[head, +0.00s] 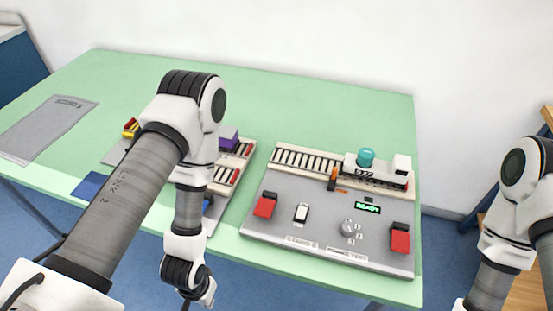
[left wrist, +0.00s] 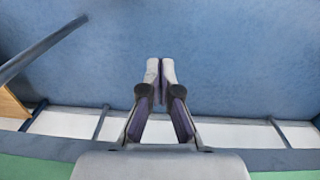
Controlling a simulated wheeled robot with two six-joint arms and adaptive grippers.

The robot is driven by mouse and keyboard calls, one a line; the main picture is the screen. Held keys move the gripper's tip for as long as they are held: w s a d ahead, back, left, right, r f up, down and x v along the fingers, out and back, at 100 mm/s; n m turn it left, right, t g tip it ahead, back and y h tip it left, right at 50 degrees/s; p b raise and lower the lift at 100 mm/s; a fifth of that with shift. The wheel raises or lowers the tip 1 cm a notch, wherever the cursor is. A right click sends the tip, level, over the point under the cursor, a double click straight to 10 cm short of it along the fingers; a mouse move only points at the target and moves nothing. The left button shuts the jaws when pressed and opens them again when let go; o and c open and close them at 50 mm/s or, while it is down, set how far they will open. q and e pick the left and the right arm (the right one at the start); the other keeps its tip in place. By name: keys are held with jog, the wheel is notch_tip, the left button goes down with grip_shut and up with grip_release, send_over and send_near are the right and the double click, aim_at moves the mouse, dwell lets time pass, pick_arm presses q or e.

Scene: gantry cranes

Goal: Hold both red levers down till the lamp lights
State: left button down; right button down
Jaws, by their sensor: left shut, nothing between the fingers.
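Two red levers stand on a grey control panel (head: 300,225) on the right part of the green table. The left red lever (head: 265,204) is at the panel's left side and the right red lever (head: 400,238) is near its right edge. A small green display (head: 367,207) reads "READY". A teal dome (head: 366,157), perhaps the lamp, sits on a white engine at the back; I cannot tell whether it is lit. My left gripper (left wrist: 160,68) is shut and empty in the left wrist view, over the blue floor, away from the levers. My right gripper is outside the head view.
A white switch (head: 301,213) and a round knob (head: 348,228) lie between the levers. A track (head: 306,160) runs along the panel's back. My left arm hides part of another board with a purple block (head: 228,138). A grey mat (head: 45,128) lies far left.

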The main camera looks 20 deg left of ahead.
pick_arm(q)
jog(key=w+d+r+m+g+h, duration=0.1)
jog(key=w+d+r+m+h, duration=0.2)
jog(key=w+d+r+h, duration=0.5)
jog(key=w+a+r+m, duration=0.4)
jog(key=w+r+m, duration=0.2)
jog(key=r, duration=0.3)
jog(key=w+a+r+m+t, duration=0.1)
jog(key=w+a+r+m, duration=0.3)
jog(key=r+m, duration=0.5)
jog(key=shift+w+r+h, duration=0.4)
jog(key=shift+w+r, duration=0.15)
jog(key=shift+w, duration=0.45)
